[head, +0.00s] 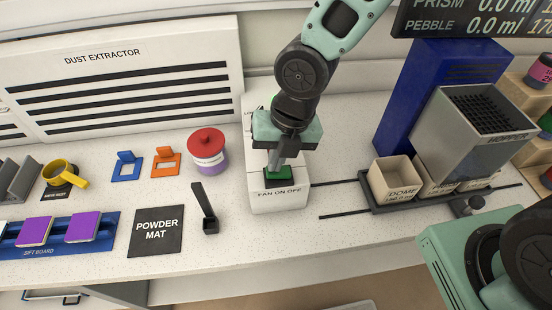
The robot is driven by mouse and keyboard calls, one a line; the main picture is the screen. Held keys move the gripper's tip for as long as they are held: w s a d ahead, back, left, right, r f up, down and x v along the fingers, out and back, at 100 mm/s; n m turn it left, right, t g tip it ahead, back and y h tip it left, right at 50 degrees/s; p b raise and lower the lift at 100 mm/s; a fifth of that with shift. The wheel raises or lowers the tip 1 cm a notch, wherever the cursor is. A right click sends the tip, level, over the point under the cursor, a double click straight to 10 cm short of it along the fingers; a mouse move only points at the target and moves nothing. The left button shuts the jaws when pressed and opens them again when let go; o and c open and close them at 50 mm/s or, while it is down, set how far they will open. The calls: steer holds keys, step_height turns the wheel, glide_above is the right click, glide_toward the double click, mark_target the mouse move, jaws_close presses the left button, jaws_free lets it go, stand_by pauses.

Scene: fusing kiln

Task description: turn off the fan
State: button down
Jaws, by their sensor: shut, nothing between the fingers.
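The fan switch box (281,200) is a white block on the counter, labelled "FAN ON OFF" on its front. A green button or rocker (278,174) sits on its top. My gripper (275,169) is shut and empty. It points down with its fingertips at the green part; I cannot tell whether they touch it. My gripper and wrist hide much of the box's upper face. The dust extractor (125,80), a white panel with dark slots, stands at the back left.
Left of the box are a jar with a red lid (207,150), a black upright holder (207,215) and a powder mat (156,230). On the right are a dark rack with a dome bin (394,180), a grey hopper (470,135) and a blue panel (425,75).

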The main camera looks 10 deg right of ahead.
steer(key=shift+f, duration=0.15)
steer(key=shift+a+f+h+b, duration=0.15)
steer(key=shift+f+h+b, duration=0.05)
steer(key=shift+h+b, duration=0.15)
steer(key=shift+s+d, duration=0.1)
steer(key=shift+d, duration=0.1)
steer(key=shift+d+p, duration=0.55)
steer(key=shift+d, duration=0.15)
steer(key=shift+r, duration=0.15)
